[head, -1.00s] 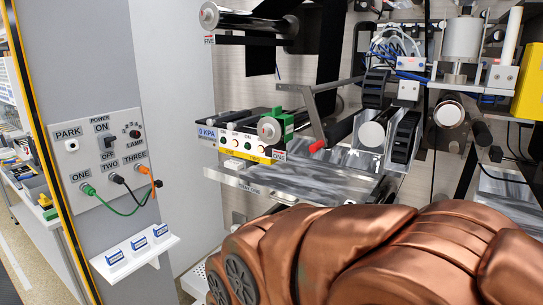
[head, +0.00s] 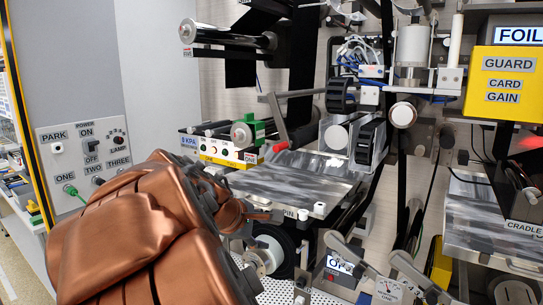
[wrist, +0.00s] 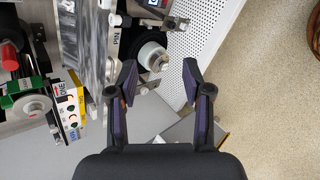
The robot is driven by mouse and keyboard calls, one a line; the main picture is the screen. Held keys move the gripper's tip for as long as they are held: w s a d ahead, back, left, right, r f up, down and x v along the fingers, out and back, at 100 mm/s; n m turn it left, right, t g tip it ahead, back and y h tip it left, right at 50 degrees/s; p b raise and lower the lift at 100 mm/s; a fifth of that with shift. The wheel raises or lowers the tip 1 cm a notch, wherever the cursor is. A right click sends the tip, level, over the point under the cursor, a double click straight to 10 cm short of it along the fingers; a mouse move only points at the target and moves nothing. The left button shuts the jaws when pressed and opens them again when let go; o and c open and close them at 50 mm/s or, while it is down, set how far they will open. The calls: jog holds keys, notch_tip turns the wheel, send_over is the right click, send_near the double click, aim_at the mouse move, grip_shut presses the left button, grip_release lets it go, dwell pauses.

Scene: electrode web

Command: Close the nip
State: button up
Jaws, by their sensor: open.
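In the head view, black ribbed wheels (head: 340,96) sit above and beside a pale-ended roller (head: 336,137); they look like the nip, though no label says so. A grey lever with a red grip (head: 280,147) hangs to their left, its tip just above the metal plate (head: 285,180). My copper-coloured arm fills the lower left, and my gripper is mostly hidden behind it. In the wrist view my gripper (wrist: 159,75) is open and empty, with two dark fingers apart. A white roller (wrist: 152,56) and the plate edge marked PIN (wrist: 115,43) lie beyond the fingertips.
A green-ended button panel (head: 228,150) stands left of the plate. A wall panel (head: 87,160) with switches and cables is at far left. A yellow guard box (head: 508,82) and the cradle (head: 522,225) are at right. Small levers and labels crowd below the plate.

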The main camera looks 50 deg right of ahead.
aim_at(275, 150)
jog(key=w+d+r+n+h+b, duration=0.1)
jog(key=w+d+r+n+h, duration=0.1)
jog(key=w+d+r+n, duration=0.2)
jog(key=w+d+r+n+h+b, duration=0.1)
jog(key=w+d+r+n+h, duration=0.2)
jog(key=d, duration=0.5)
jog(key=w+d+r+n+h+b, duration=0.1)
jog(key=w+d+r+n+h, duration=0.2)
jog(key=d+n, duration=0.3)
jog(key=shift+w+r+t+b, duration=0.3)
jog(key=shift+w+r+b, duration=0.05)
jog(key=shift+w+r, duration=0.5)
jog(key=shift+d+r, duration=0.1)
jog(key=shift+d, duration=0.35)
jog(key=shift+w+d+p, duration=0.2)
jog(key=shift+d+p, duration=0.7)
jog(key=shift+d, duration=2.5)
jog(key=shift+c, duration=0.3)
grip_shut()
